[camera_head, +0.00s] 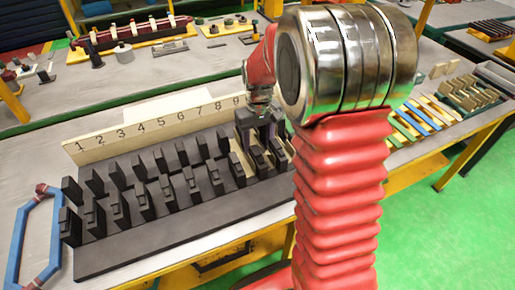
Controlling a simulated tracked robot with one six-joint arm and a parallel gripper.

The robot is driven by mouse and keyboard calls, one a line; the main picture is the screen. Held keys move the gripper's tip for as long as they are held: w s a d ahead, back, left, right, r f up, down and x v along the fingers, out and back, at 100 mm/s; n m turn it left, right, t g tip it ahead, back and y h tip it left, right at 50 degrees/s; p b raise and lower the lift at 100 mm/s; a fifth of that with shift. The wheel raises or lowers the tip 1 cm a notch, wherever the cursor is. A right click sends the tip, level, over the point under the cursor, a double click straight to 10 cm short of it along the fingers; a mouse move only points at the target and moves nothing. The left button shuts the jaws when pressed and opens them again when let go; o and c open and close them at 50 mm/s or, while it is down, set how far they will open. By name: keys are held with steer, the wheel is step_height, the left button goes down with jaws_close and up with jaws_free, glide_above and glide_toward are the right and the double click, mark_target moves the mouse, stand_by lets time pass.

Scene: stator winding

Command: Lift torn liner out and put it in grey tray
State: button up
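The black slotted stator block (150,245) lies on the bench, with a numbered cream strip (120,142) behind it. Cream liners (238,168) show among the slots at its right end, partly hidden by my gripper and arm. I cannot tell which liner is torn. My gripper (262,138) points down over these right-end slots, near the number 9. Its fingertips are small and merge with the dark teeth, so I cannot tell whether it is open or holds anything. A grey tray (496,74) shows at the right edge of the bench, partly cut off.
My red arm covers the block's right end and the bench behind it. A blue coil (17,245) lies at the left. Coloured strips (425,115) and cream pieces (468,95) lie to the right. Another bench with a red shaft (130,32) stands behind.

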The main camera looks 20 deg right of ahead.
steer(key=shift+c, duration=0.5)
steer(key=c, duration=0.8)
step_height(320, 180, up, 10)
stand_by(0.4)
